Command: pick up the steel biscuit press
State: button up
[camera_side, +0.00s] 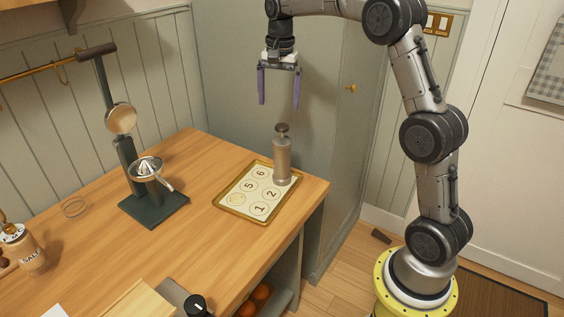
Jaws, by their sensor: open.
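The steel biscuit press (282,161) is a grey metal cylinder with a dark plunger knob on top. It stands upright at the far right part of a gold-rimmed tray (228,207). The tray's light sheet has numbered circles, with 1, 2, 5 and 6 readable. My gripper (279,104) hangs above the press with its two purple fingers pointing down. The fingers are open and empty, and they appear apart from the press. The press hides part of the sheet.
A dark green stand (154,207) with a juicer (146,168) is left of the tray. A salt jar (27,250) is at far left, and a board (138,301) lies at the front. A grey-green cabinet (240,75) rises behind. The wooden worktop (205,262) is clear before the tray.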

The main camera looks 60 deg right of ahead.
aim_at(283, 127)
jog(key=shift+g, duration=0.3)
jog(key=f, duration=0.3)
jog(key=d+f, duration=0.1)
jog(key=f, duration=0.6)
jog(key=shift+s+d+f, duration=0.1)
jog(key=shift+d+f, duration=0.15)
jog(key=shift+w+d+f, duration=0.1)
jog(key=shift+d+f, duration=0.05)
jog(key=shift+f, duration=1.35)
jog(key=shift+w+d+f, duration=0.1)
jog(key=shift+f, duration=1.35)
jog(key=shift+c, duration=0.2)
grip_shut()
jog(key=shift+w+r, duration=0.1)
jog(key=shift+r, duration=0.05)
